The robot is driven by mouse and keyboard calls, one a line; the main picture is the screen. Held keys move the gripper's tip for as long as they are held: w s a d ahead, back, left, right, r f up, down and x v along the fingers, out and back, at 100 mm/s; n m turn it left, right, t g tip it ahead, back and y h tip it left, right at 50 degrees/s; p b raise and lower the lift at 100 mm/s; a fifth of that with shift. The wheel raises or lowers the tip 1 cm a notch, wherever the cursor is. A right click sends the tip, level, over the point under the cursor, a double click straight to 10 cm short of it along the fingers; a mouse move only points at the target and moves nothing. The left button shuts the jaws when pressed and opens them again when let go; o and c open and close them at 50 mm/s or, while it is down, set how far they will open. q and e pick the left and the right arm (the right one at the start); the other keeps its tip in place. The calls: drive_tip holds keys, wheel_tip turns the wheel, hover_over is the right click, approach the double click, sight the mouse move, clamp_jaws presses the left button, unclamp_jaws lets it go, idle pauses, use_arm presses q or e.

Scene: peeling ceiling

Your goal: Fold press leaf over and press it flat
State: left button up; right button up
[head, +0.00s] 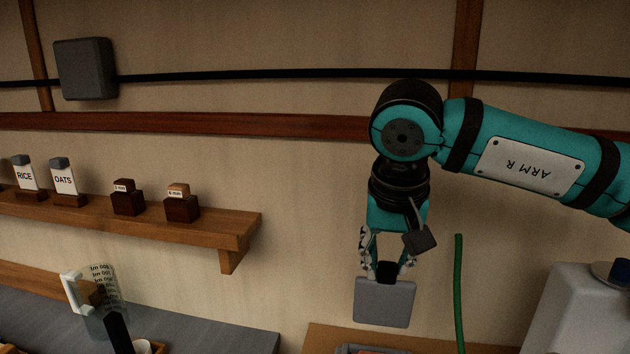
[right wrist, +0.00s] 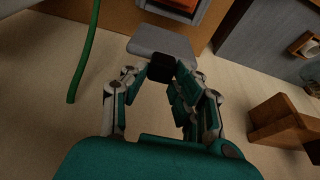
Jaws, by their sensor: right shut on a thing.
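My right gripper (head: 386,268) hangs down from the teal arm and is shut on the black grip of a flat grey plate (head: 385,303). I take this plate for the press leaf, but I see no hinge. It hangs upright, facing the head camera, above the wooden table (head: 330,338). In the right wrist view, the plate (right wrist: 165,43) sticks out beyond the fingers (right wrist: 161,72). A grey tray (head: 362,349) with something orange (right wrist: 181,5) in it lies beyond the plate, mostly cut off. My left gripper is not in view.
A wooden shelf (head: 220,226) with labelled holders stands at left, above a grey counter (head: 220,340) with a clear measuring jug (head: 105,290). A green upright hose (head: 458,290) is close right of the plate. A pale grey container (head: 570,310) stands at far right.

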drive_tip(key=s+t+b, duration=0.1)
drive_tip(key=b, duration=0.1)
drive_tip(key=s+t+b, duration=0.1)
drive_tip(key=b, duration=0.1)
drive_tip(key=s+f+t+b, duration=0.1)
drive_tip(key=s+b, duration=0.1)
drive_tip(key=b, duration=0.1)
drive_tip(key=shift+a, duration=0.4)
drive_tip(key=o, duration=0.3)
drive_tip(key=shift+o, duration=0.2)
